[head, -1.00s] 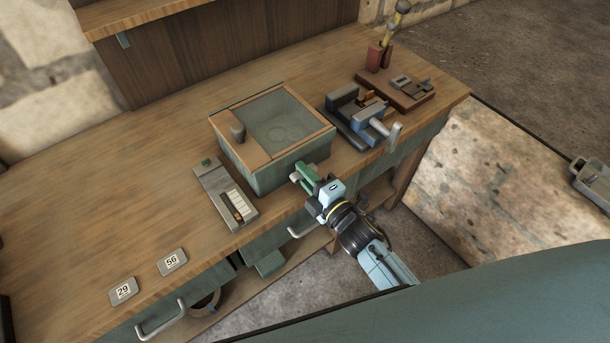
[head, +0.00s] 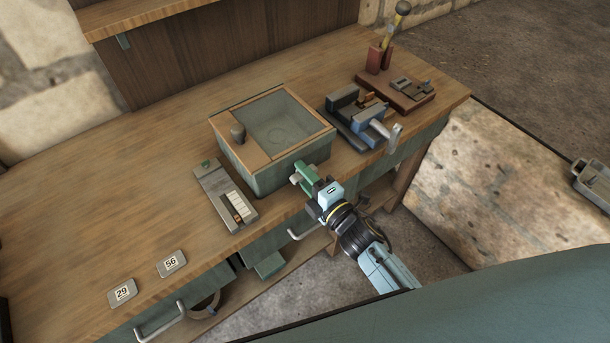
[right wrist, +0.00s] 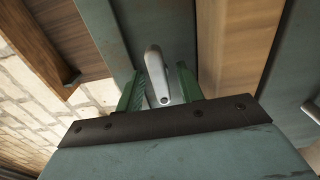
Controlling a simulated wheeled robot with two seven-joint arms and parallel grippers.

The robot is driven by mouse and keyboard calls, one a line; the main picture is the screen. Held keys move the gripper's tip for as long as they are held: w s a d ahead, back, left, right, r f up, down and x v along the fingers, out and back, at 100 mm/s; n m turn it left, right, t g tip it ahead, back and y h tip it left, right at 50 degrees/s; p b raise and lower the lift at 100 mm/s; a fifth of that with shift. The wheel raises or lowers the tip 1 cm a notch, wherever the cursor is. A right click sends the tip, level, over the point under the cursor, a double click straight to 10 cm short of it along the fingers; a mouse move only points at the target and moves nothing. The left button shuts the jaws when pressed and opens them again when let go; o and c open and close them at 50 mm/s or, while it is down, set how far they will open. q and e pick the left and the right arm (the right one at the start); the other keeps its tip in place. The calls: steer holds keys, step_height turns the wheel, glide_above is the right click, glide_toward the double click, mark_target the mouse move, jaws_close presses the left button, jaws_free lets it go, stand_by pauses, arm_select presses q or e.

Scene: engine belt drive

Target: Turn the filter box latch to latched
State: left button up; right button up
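The filter box (head: 262,178) is a teal box with a wooden-rimmed, glazed top and a dark knob (head: 237,134). It stands near the bench's front edge. My right gripper (head: 301,176) is at its front right, its green fingers pointing at the box. In the right wrist view a pale grey rounded lever (right wrist: 156,72), seemingly the latch, stands between the two green fingers of my right gripper (right wrist: 160,92). The fingers are apart, with a visible gap at the right of the lever; firm contact is not visible. In the head view the gripper largely hides the lever. My left gripper is out of view.
A grey block with white keys (head: 228,196) lies left of the box. A blue-grey clamp device (head: 362,118) stands close on the right. Number plates (head: 122,292) lie at the front left. A drawer handle (head: 304,233) sits below the gripper.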

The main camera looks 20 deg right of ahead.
steer(key=v, duration=1.3)
steer(key=shift+s+b, duration=0.2)
steer(key=shift+b, duration=0.1)
steer(key=s+d+f+m+g+h, duration=0.1)
steer(key=s+f+m+g, duration=0.2)
steer(key=f, duration=0.6)
steer(key=s+d+f+m+g+h+b, duration=0.15)
steer(key=f+m, duration=0.25)
steer(key=f, duration=0.4)
steer(key=s+d+f+m+g+h, duration=0.1)
steer(key=s+f+m+g+h, duration=0.2)
steer(key=f, duration=0.6)
steer(key=s+d+f+m+g, duration=0.1)
steer(key=s+f+m+g, duration=0.3)
steer(key=s+f, duration=0.3)
steer(key=s+d+f+m+g, duration=0.2)
steer(key=s+f+m+g, duration=0.2)
steer(key=s+f, duration=0.4)
steer(key=s+m, duration=0.1)
steer(key=s, duration=0.5)
steer(key=shift+d+b, duration=0.3)
steer(key=shift+b, duration=0.1)
steer(key=shift+h, duration=0.25)
